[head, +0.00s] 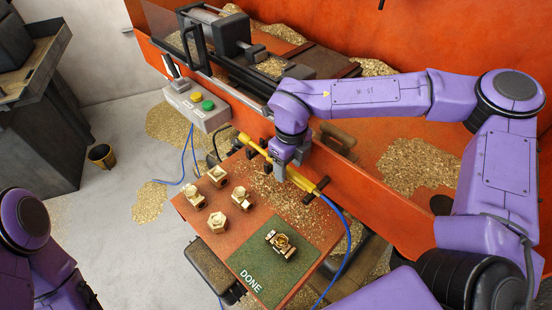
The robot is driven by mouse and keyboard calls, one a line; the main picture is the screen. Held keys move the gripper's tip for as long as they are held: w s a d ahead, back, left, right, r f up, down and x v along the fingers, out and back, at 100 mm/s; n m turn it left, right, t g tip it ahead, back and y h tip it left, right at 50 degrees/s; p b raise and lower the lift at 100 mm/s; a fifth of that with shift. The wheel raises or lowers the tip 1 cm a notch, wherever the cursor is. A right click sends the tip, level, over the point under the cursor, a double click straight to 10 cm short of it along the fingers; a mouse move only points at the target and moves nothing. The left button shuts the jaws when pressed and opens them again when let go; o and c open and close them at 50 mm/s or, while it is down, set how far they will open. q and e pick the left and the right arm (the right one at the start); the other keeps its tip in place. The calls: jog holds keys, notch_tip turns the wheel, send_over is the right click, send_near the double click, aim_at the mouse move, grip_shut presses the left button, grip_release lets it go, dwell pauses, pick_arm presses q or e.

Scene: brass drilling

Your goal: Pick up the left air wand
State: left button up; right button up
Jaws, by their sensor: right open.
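A yellow air wand (253,147) lies slantwise along the back edge of the orange work table. Its yellow line continues past my right gripper to a yellow piece with a black end (308,184); I cannot tell whether this is one wand or two. My right gripper (281,172) points down over the middle of this line, open, its fingertips close to the yellow body. Whether they touch it is hidden. A blue hose (347,235) runs down from the right end. My left gripper is out of view; only my left arm shows at lower left.
Several brass fittings (218,221) stand on the table's left part. Another brass fitting (281,243) is on the green DONE mat (247,262). Brass chips (292,205) cover the table near the wand. A control box (198,105) with buttons stands behind, beside the orange machine wall (375,202).

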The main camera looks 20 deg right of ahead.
jog(key=shift+f, duration=0.1)
grip_shut()
